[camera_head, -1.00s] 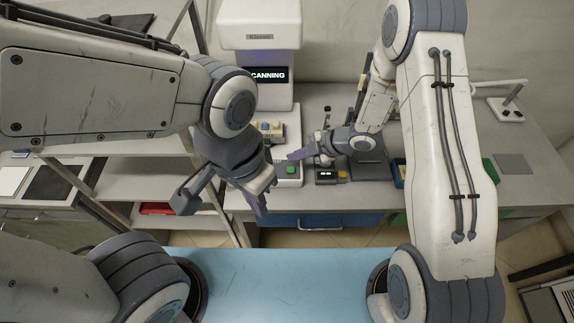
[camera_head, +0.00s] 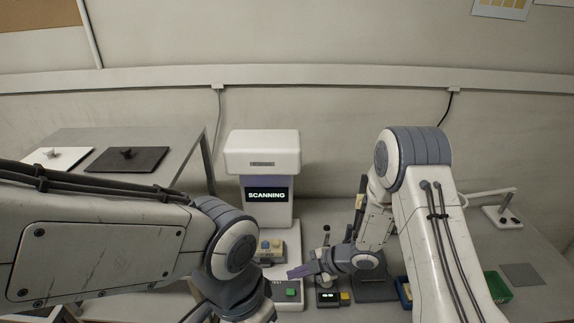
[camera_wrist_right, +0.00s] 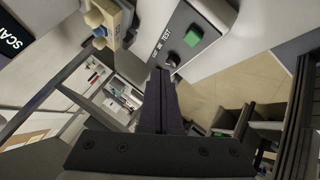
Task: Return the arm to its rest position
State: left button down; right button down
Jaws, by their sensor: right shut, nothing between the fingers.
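My right arm comes in from the right in the head view. Its gripper (camera_head: 300,271) points left, beside the scanner's base and above the green button (camera_head: 291,292). Its purple-grey fingers are shut with nothing between them; they also show in the right wrist view (camera_wrist_right: 161,95), with the green button (camera_wrist_right: 193,37) just beyond the tips. I cannot tell whether they touch the base. My left arm reaches in from the left; its wrist is at the bottom edge and its fingers are cut off.
The white scanner (camera_head: 262,152) has a screen (camera_head: 267,195) reading "SCANNING". A beige piece with blue and yellow parts (camera_head: 270,248) sits in it. A small black box (camera_head: 327,297) stands right of the base. A green bin (camera_head: 497,287) and grey pad (camera_head: 522,274) lie at the right.

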jog(key=shift+w+r+h, duration=0.3)
jog(key=shift+r, duration=0.05)
jog(key=s+d+r+m+t+h+b, duration=0.25)
jog(key=r+m+h, duration=0.55)
jog(key=r, duration=0.4)
jog(key=s+r+m+g, duration=0.2)
jog(key=s+r+m, duration=0.1)
jog(key=s, duration=0.9)
jog(key=s+r+m+g, duration=0.3)
jog(key=s+m, duration=0.2)
jog(key=s, duration=0.7)
jog(key=shift+s+y+b, duration=0.2)
jog(key=shift+y+b, duration=0.2)
